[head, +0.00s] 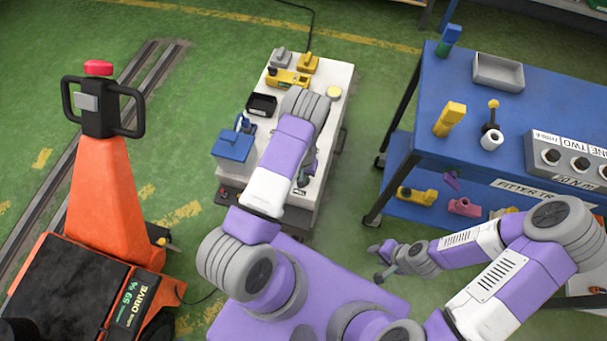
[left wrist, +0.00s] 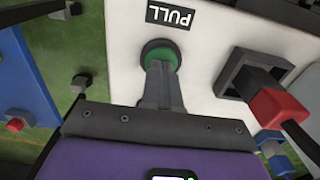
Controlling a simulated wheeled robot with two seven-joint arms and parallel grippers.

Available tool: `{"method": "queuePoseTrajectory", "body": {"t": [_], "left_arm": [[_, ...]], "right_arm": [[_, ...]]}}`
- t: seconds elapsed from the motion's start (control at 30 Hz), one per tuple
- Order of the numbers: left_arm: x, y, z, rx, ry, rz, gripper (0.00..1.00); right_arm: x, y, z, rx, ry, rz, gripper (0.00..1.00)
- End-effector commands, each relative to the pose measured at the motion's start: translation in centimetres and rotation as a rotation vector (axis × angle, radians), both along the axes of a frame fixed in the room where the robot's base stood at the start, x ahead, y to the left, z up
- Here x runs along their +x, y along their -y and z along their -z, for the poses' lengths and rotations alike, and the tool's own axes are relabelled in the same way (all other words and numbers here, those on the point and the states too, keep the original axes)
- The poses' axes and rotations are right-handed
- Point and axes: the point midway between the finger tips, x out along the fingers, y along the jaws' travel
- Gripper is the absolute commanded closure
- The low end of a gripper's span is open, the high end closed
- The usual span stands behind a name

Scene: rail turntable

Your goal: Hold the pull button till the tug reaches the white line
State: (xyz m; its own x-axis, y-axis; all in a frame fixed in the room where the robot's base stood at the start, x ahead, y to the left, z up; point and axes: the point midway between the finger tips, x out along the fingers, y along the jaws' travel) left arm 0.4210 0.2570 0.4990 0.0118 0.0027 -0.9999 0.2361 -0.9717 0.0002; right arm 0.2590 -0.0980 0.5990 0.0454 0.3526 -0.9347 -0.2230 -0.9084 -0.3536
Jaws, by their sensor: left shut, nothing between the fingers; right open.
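The green pull button (left wrist: 160,55) sits in a dark ring under a PULL label (left wrist: 171,14) on a white panel in the left wrist view. My left gripper (left wrist: 159,70) is shut and empty, its tips at the button's lower part, seemingly touching it; how far the button is pressed I cannot tell. In the head view my left gripper (head: 304,178) is at the white bench's right side, and the button is hidden there. My right gripper (head: 381,263) is open and empty, left of the blue trolley's lower end. I see no white line, and no tug I can be sure of.
A red switch (left wrist: 277,108) in a dark square frame is right of the button. The white bench (head: 328,100) holds several tools and a blue box (head: 234,145). An orange machine (head: 100,205) reading DRIVE stands beside rails (head: 75,155). A blue trolley (head: 440,90) stands right.

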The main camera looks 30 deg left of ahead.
Motion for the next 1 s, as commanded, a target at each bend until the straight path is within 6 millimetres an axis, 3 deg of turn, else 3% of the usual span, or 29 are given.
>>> {"method": "queuePoseTrajectory", "body": {"t": [0.03,0.73,0.87,1.0], "left_arm": [[-0.6,0.2,0.7,-0.002,-0.012,0.001,1.0],[-0.6,0.2,0.7,-0.002,-0.012,0.001,1.0],[-0.6,0.2,-0.1,-0.003,-0.011,0.001,1.0],[-0.5,0.3,-2.2,-0.002,-0.007,0.002,1.0]], "right_arm": [[0.0,0.0,0.2,0.0,0.0,0.0,0.6],[0.0,0.0,0.1,0.0,0.0,0.0,0.6],[0.0,0.0,-0.5,0.0,0.0,0.0,0.6],[0.0,0.0,-2.0,0.0,0.0,0.0,0.6]]}}
